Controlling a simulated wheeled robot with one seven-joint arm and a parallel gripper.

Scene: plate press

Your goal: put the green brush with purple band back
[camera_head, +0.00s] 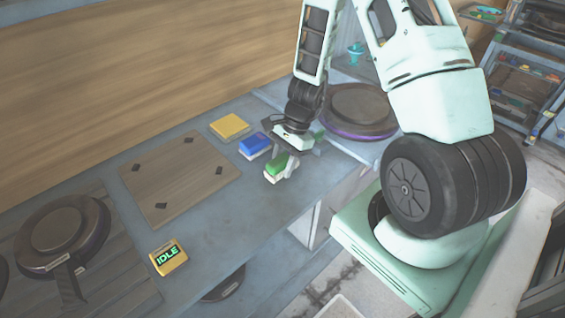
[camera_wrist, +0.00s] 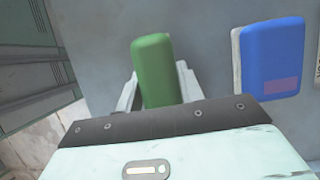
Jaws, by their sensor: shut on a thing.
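The green brush (camera_head: 277,163) has a green top and a pale base, near the counter's front edge. In the wrist view its green top (camera_wrist: 155,68) stands between my two pale fingers. My gripper (camera_head: 281,171) is shut on it, and its fingers also show in the wrist view (camera_wrist: 159,90). I cannot tell whether the brush touches the counter. No purple band shows on it; that part may be hidden. A blue brush (camera_head: 254,145) lies just behind it, and in the wrist view the blue brush (camera_wrist: 273,50) carries a purplish patch.
A yellow brush (camera_head: 229,126) lies behind the blue one. A wooden board (camera_head: 180,178) with dark corner marks is left. A round dark plate with a purple rim (camera_head: 358,108) is right. A yellow IDLE display (camera_head: 168,258) and dark press (camera_head: 62,232) are front left. Counter between is bare.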

